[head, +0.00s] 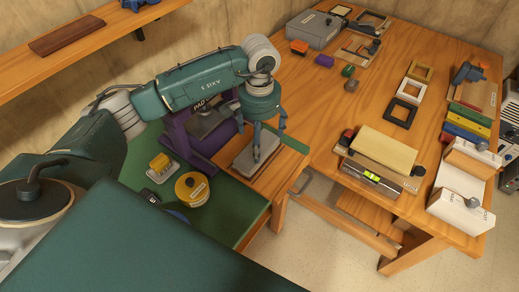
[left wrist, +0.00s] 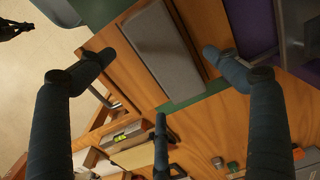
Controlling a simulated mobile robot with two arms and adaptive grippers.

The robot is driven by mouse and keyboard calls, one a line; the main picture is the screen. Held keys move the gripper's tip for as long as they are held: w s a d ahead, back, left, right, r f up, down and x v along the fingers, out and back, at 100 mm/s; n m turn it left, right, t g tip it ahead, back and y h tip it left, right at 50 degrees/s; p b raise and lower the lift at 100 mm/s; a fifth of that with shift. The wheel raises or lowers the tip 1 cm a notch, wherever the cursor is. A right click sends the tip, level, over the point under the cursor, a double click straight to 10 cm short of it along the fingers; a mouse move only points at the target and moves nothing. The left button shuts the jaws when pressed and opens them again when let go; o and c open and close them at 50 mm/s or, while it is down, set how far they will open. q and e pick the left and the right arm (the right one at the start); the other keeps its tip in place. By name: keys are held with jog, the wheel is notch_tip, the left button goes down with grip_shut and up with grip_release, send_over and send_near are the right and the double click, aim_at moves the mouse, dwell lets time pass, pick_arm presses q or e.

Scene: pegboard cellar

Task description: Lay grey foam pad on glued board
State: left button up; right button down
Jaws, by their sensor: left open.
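A grey foam pad (head: 246,159) lies flat on the wooden side table in the head view. A pale edge shows under it; I cannot tell whether that is the glued board. In the left wrist view the grey pad (left wrist: 165,45) lies between my fingers, on the wood. My left gripper (head: 261,140) is just above the pad, pointing down, fingers spread and holding nothing. One finger reaches down over the pad in the head view; whether it touches is unclear. My right gripper is not in view.
A purple stand labelled PAD (head: 180,135) stands directly left of the pad. A yellow round tin (head: 192,188) and a yellow block (head: 160,165) sit on the green surface. The large workbench (head: 320,110) at right holds frames, blocks and a wooden assembly with a level (head: 372,177).

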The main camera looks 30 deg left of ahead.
pick_arm(q)
notch_tip(320, 180, up, 7)
jog(key=b, duration=0.1)
jog(key=shift+f, duration=0.2)
dwell(1.1)
